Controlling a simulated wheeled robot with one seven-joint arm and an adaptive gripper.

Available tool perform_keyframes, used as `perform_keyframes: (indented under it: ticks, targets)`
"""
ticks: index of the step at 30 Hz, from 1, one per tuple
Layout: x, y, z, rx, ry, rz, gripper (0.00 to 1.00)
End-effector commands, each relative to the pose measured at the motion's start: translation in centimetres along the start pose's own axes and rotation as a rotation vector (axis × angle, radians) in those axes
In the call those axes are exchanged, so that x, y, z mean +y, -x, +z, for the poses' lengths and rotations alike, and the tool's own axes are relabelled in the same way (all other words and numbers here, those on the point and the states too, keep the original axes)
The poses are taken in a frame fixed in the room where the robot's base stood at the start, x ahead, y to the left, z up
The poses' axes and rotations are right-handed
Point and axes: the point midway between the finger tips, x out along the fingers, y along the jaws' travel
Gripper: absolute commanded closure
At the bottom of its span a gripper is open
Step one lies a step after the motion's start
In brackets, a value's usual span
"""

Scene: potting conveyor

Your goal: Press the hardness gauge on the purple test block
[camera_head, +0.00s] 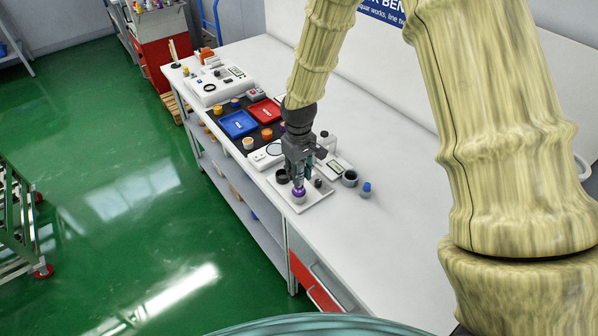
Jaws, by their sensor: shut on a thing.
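My gripper (298,177) points down over a pale tray (318,203) on the white bench. It is shut on a small dark thing, apparently the hardness gauge, mostly hidden between the fingers. A small purple round piece (299,191), apparently the purple test block, shows directly below the fingertips on the tray. I cannot tell whether the gauge touches the purple piece. Other small dark round pieces (282,176) sit on the tray beside the gripper.
A dark ring-shaped cup (349,178) and a blue-topped piece (366,188) stand right of the tray. Blue (238,124) and red (264,111) trays lie farther back among small orange pots. The near right of the bench (375,240) is clear.

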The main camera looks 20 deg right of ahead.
Motion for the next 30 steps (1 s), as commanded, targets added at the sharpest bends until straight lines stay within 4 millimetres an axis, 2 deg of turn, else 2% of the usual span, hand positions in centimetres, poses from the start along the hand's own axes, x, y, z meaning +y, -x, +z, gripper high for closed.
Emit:
perform_keyframes:
  ticks: [5, 30]
  targets:
    - [0.0, 0.1, 0.1, -0.002, 0.0, -0.001, 1.0]
    - [0.0, 4.0, 0.0, -0.001, 0.0, 0.0, 1.0]
